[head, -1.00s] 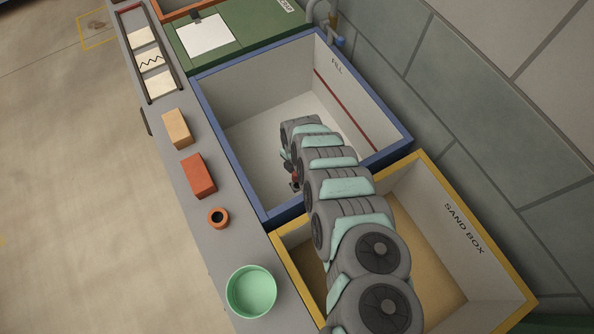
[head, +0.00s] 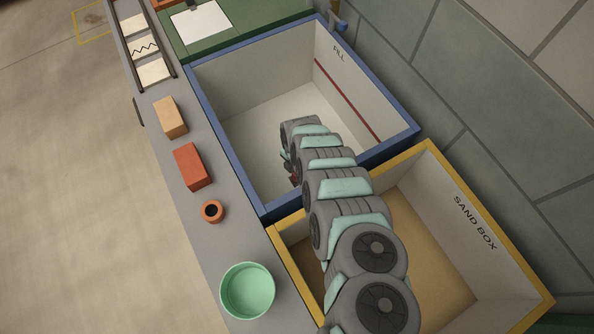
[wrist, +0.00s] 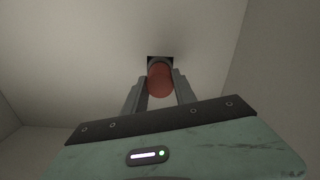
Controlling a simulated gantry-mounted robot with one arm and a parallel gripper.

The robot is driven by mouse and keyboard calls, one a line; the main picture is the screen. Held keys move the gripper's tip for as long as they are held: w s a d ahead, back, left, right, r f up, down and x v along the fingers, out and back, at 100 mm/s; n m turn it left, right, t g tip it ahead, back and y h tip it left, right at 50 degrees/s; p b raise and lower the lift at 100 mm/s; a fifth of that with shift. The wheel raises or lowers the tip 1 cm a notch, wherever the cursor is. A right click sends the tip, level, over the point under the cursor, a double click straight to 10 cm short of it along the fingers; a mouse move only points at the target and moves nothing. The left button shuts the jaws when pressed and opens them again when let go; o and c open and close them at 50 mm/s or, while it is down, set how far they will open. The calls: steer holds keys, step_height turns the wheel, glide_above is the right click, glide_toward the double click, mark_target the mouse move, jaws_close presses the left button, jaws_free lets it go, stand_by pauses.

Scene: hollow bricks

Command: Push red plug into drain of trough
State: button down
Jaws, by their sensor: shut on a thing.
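The trough (head: 243,182) is the blue-rimmed basin with white inner walls marked FILL. My gripper (wrist: 161,76) reaches down inside it and is shut on the red plug (wrist: 160,82), one finger on each side. In the wrist view a dark square drain (wrist: 153,59) shows in the pale floor just beyond the plug's far end. The plug overlaps the drain in this view; I cannot tell whether its tip is inside. In the head view my arm hides the drain and most of the plug.
A yellow-rimmed sand box (head: 428,152) adjoins the trough under my arm. On the grey ledge (head: 190,228) at left stand a tan brick (head: 170,117), a red brick (head: 193,167), an orange ring (head: 213,211) and a green bowl (head: 247,290).

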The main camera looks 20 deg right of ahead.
steer(key=shift+f, duration=0.45)
steer(key=c, duration=0.9)
jaws_free()
step_height(320, 180, up, 10)
steer(key=p, duration=0.3)
steer(key=shift+w+r, duration=0.1)
steer(key=shift+r, duration=0.35)
